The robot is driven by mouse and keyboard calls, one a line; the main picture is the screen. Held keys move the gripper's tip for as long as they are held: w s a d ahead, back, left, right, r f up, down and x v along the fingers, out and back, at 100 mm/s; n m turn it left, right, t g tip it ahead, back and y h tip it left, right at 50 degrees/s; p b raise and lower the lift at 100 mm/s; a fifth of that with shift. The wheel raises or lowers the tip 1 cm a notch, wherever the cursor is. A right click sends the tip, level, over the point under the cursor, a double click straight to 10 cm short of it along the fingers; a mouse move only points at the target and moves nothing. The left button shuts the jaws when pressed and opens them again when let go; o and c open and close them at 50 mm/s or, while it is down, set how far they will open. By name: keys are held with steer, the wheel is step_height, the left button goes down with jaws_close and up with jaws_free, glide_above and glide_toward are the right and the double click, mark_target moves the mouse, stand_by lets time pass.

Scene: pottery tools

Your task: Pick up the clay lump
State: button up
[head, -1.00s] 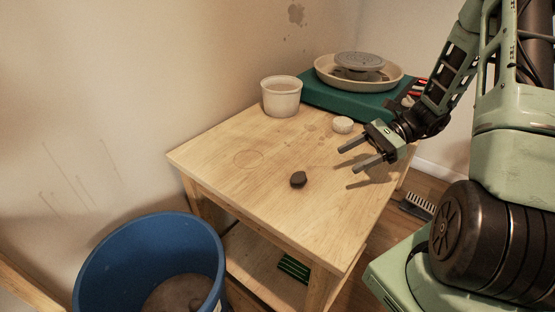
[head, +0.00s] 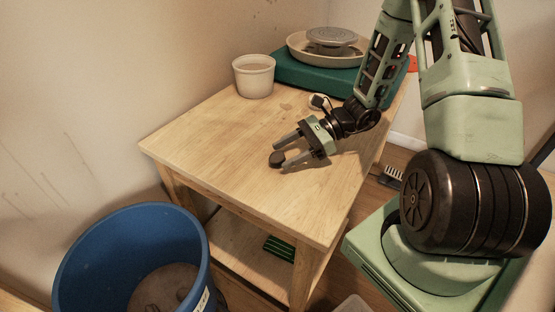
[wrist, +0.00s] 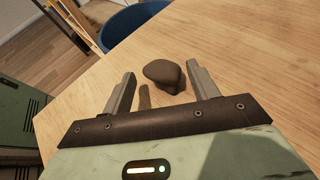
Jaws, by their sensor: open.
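The clay lump (head: 277,160) is a small dark brown lump on the wooden table top (head: 215,140). In the wrist view the lump (wrist: 165,75) sits between the two fingers, a little toward and beyond their tips. My gripper (head: 280,152) is open and low over the table, its fingers pointing left in the head view, with the fingertips close beside the lump. In the wrist view my gripper (wrist: 160,82) has a gap on the left side of the lump, and its right finger is very near the lump. I cannot tell whether it touches.
A white cup (head: 254,77) and a green pottery wheel (head: 315,75) with a pale basin stand at the table's back. A blue bucket (head: 75,262) stands on the floor at front left. The table's left part is clear. A green item (head: 279,248) lies on the lower shelf.

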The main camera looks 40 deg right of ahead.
mark_target(278, 154)
steer(key=x, duration=0.4)
steer(key=shift+w+a, duration=0.3)
steer(key=c, duration=1)
steer(key=shift+r, duration=0.1)
step_height(278, 154, up, 10)
steer(key=shift+f+p, duration=0.1)
steer(key=shift+p, duration=0.7)
